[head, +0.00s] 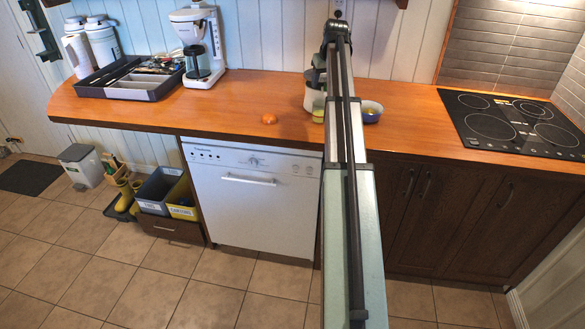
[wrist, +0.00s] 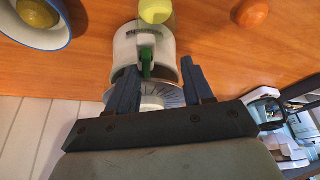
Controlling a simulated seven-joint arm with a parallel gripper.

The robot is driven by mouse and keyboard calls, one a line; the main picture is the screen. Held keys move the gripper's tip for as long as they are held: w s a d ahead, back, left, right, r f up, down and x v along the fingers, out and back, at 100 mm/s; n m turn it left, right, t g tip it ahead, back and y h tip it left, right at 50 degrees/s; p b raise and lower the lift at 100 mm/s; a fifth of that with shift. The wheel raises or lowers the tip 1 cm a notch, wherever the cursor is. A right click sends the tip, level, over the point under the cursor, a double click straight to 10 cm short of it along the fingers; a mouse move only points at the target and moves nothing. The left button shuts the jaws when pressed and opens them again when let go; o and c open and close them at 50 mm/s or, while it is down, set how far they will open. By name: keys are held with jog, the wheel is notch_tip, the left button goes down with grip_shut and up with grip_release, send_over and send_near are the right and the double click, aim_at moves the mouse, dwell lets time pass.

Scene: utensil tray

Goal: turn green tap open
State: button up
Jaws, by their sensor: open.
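The green tap (wrist: 147,66) is on the front of a white juicer (wrist: 132,45) in the wrist view. My gripper (wrist: 159,64) is open, with one dark blue finger on each side of the tap in that picture. The tap appears closer to the left finger; I cannot tell whether they touch. Part of the juicer (head: 312,77) also shows in the head view, mostly hidden behind my arm.
A yellow-green cup (head: 318,110) stands in front of the juicer. A blue-rimmed bowl (head: 372,118) with yellow fruit is to its right. An orange fruit (head: 268,118) lies left on the wooden counter (head: 230,110). A coffee maker (head: 196,45) and utensil tray (head: 130,92) stand farther left.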

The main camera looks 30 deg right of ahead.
jog(key=s+a+r+m+h, duration=0.1)
jog(key=s+a+r+m, duration=0.1)
jog(key=r, duration=0.4)
jog(key=s+a+r+m+h, duration=0.1)
jog(key=s+a+r+m, duration=0.15)
jog(key=r, duration=0.45)
jog(key=s+a+f+g+y, duration=0.1)
jog(key=a+f, duration=0.4)
jog(key=f, duration=0.7)
jog(key=s+a+f+g, duration=0.1)
jog(key=s+a+f, duration=0.2)
jog(key=f, duration=0.9)
jog(key=s+a+f+g+y, duration=0.1)
jog(key=s+a+f+g, duration=0.1)
jog(key=a+f, duration=0.5)
notch_tip(320, 180, down, 6)
jog(key=shift+a+y, duration=0.25)
jog(key=shift+y, duration=0.05)
